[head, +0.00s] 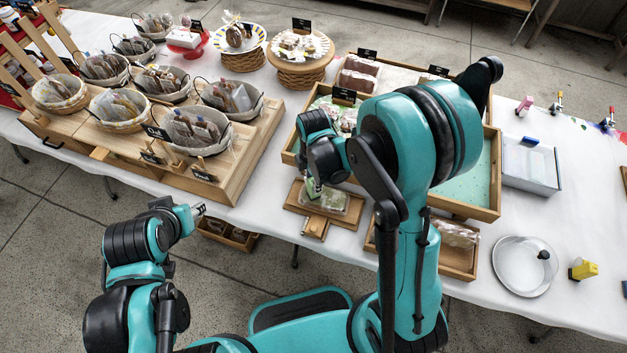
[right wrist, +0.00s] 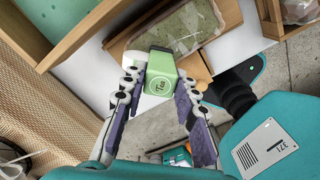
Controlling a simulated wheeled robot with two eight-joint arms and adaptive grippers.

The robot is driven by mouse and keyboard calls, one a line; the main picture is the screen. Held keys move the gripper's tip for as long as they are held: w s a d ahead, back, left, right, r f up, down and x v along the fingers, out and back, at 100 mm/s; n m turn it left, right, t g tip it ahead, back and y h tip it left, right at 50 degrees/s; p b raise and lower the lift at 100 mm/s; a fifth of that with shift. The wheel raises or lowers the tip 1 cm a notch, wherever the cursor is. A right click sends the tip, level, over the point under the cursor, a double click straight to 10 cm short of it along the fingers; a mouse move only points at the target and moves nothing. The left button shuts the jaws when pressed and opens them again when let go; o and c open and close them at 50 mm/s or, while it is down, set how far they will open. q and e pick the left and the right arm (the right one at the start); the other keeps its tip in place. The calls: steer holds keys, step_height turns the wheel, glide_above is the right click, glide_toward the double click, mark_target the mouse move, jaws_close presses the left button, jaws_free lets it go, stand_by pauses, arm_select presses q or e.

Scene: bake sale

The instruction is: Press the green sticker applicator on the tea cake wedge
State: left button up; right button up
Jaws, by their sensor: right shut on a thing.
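The tea cake wedge (head: 338,203) is a pale green, wrapped piece on a small wooden board (head: 293,197) near the table's front edge. It also shows at the top of the right wrist view (right wrist: 188,28). My right gripper (head: 314,186) is shut on the green sticker applicator (right wrist: 160,72), whose pale end face reads "Tea". The applicator overlaps the near edge of the wedge in the right wrist view; I cannot tell whether they touch. My left gripper (head: 201,210) is off the table's front edge with no object visible in it; its jaw opening is too small to judge.
A wooden display stand (head: 240,160) with several baskets is at left. A divided wooden tray (head: 497,170) lies behind my right arm. A smaller wooden tray (head: 458,266), a white plate (head: 508,278) and a yellow applicator (head: 583,269) are at right. Bare tablecloth surrounds the plate.

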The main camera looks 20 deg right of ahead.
steer(key=shift+r+p, duration=2.55)
steer(key=shift+r, duration=1)
steer(key=shift+f, duration=0.1)
